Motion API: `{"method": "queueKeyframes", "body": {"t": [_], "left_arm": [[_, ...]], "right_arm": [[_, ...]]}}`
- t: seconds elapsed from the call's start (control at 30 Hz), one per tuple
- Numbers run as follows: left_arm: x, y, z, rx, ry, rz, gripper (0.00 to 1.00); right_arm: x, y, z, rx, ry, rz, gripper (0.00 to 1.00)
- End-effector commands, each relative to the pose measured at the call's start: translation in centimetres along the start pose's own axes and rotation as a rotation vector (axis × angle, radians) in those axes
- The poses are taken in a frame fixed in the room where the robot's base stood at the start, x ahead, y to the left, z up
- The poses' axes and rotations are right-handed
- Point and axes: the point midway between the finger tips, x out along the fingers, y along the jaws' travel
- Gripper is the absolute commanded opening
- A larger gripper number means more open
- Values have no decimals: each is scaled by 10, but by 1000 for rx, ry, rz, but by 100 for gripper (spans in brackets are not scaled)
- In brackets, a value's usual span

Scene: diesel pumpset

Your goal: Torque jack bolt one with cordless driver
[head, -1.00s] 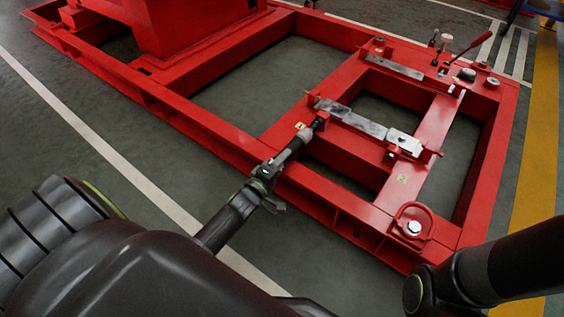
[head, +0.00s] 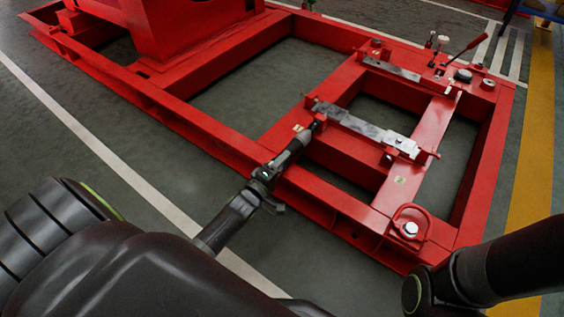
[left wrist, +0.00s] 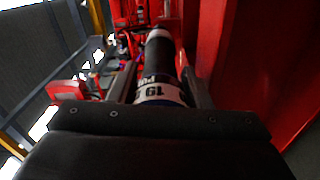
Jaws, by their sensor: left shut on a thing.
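My left gripper (head: 270,173) is shut on the cordless driver (head: 292,150), a dark, slim tool that points up and to the right over the red frame's near rail. In the left wrist view the driver (left wrist: 160,62) is a black cylinder between the fingers, with a white band marked 19. Its tip is at a small red block (head: 305,134) beside the grey machined pad (head: 350,119). Jack bolt one is not clearly visible; the tip hides that spot, and I cannot tell whether it is seated on a bolt. My right gripper is out of view.
The red base frame (head: 222,147) fills the middle, with open bays showing floor. A red shackle (head: 410,222) stands at its near right corner. Grey floor lies in front.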

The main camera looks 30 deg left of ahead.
Motion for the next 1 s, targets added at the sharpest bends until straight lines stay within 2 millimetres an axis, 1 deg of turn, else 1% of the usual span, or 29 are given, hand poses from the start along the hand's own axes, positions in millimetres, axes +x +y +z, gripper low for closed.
{"method": "queueKeyframes", "body": {"t": [0.03,0.53,1.0], "left_arm": [[1,3,0,0,-1,7,0],[1,3,0,1,-1,7,0],[7,3,0,1,-1,8,0]], "right_arm": [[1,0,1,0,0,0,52],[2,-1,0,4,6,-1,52],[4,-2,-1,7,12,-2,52]]}}
